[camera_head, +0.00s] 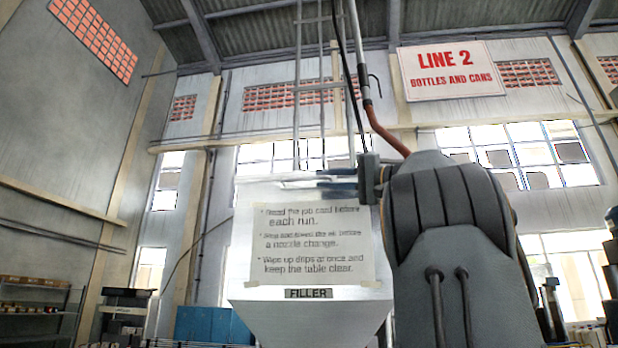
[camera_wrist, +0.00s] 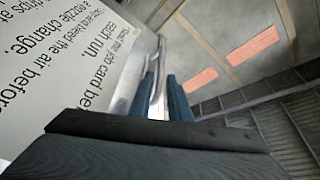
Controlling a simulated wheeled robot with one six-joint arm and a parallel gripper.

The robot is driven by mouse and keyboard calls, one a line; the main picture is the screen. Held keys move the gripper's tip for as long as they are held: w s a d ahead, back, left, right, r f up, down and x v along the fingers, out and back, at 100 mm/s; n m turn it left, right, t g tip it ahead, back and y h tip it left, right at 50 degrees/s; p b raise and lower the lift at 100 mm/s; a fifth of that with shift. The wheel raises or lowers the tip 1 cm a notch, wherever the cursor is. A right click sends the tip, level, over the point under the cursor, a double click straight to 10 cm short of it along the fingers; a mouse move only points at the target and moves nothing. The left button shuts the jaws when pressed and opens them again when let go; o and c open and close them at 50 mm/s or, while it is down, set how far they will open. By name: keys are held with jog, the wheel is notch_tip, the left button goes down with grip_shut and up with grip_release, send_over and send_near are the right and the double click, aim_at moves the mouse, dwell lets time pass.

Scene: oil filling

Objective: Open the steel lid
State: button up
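The steel lid (camera_wrist: 133,96) shows in the wrist view as a bright strip along the edge of the white filler, with a rod-like steel handle (camera_wrist: 160,58) on it. In the head view the lid (camera_head: 290,186) is a thin, nearly edge-on silver strip at the filler's top. My gripper (camera_head: 322,179) is level with it and points left. In the wrist view the two blue fingers of my gripper (camera_wrist: 161,82) stand apart, with the handle at the gap between their tips. I cannot see contact on both sides. The lid's top face is mostly hidden.
The white filler (camera_head: 312,322) carries a paper job card (camera_head: 310,245) below the lid. The space left of the lid is clear.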

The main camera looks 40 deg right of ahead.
aim_at(315, 179)
jog(key=shift+p+x, duration=1.15)
jog(key=shift+x, duration=1.65)
jog(key=shift+f, duration=0.1)
grip_shut()
